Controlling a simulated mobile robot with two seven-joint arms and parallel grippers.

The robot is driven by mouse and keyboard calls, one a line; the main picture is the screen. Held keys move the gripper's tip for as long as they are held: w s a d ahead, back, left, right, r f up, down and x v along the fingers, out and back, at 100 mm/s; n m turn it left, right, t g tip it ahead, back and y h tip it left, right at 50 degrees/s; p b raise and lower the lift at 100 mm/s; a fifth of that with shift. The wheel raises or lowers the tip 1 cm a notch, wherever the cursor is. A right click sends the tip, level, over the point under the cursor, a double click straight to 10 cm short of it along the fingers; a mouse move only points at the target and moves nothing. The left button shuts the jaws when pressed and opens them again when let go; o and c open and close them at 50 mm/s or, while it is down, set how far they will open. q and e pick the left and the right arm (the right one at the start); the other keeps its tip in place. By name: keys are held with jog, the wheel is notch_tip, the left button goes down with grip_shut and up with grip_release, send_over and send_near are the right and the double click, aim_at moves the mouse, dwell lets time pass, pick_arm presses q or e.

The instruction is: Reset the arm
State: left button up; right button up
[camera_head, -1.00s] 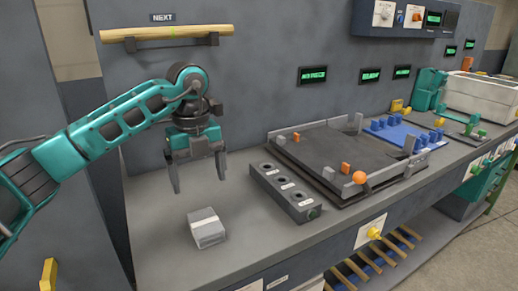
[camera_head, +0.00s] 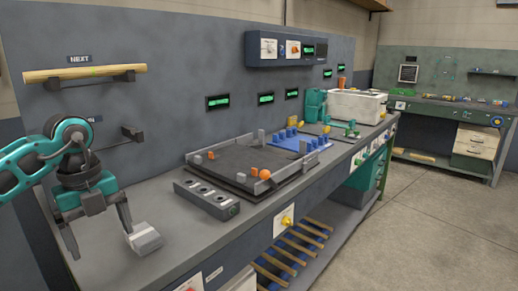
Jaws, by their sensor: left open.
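My left arm comes in from the left edge in the head view, teal with dark joints. Its gripper (camera_head: 98,238) points down with its two fingers spread apart and nothing between them. It is above the left end of the grey workbench (camera_head: 175,225). A small grey block with a pale band (camera_head: 143,238) lies on the bench just right of the gripper's right finger, which overlaps its edge in the picture. I cannot tell whether they touch. My right gripper is not in view.
A wooden rod (camera_head: 85,72) rests on wall brackets below a NEXT sign. A grey block with holes (camera_head: 207,198) and a black tray fixture (camera_head: 235,165) stand on the bench. A blue fixture (camera_head: 290,142) and white bin (camera_head: 357,106) are farther back. Open floor (camera_head: 400,230) lies right.

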pick_arm(q)
jog(key=s+d+f+m+g+h, duration=0.1)
jog(key=s+d+f+m+h, duration=0.2)
jog(key=d, duration=0.6)
jog(key=d+f+m+g+h, duration=0.1)
jog(key=d+f+h, duration=0.35)
jog(key=d, duration=0.35)
jog(key=s+d+r+n+t+h, duration=0.1)
jog(key=s+d+r+t+h, duration=0.1)
jog(key=d+h, duration=0.3)
jog(key=s+d+r+n+t+h, duration=0.1)
jog(key=d+r+h, duration=0.1)
jog(key=d+h, duration=0.35)
jog(key=w+a+f+n+t+y, duration=0.1)
jog(key=a+f+n+t+y, duration=0.9)
jog(key=n+t, duration=0.8)
jog(key=s+a+f+n+g+y, duration=0.3)
jog(key=s+f, duration=0.3)
jog(key=f, duration=0.2)
jog(key=s+a+f+n+g+y, duration=0.3)
jog(key=s+f+n+g, duration=0.1)
jog(key=f, duration=0.5)
jog(key=shift+s+f+n+g, duration=0.2)
jog(key=shift+s+n+g, duration=0.3)
jog(key=shift+s, duration=0.6)
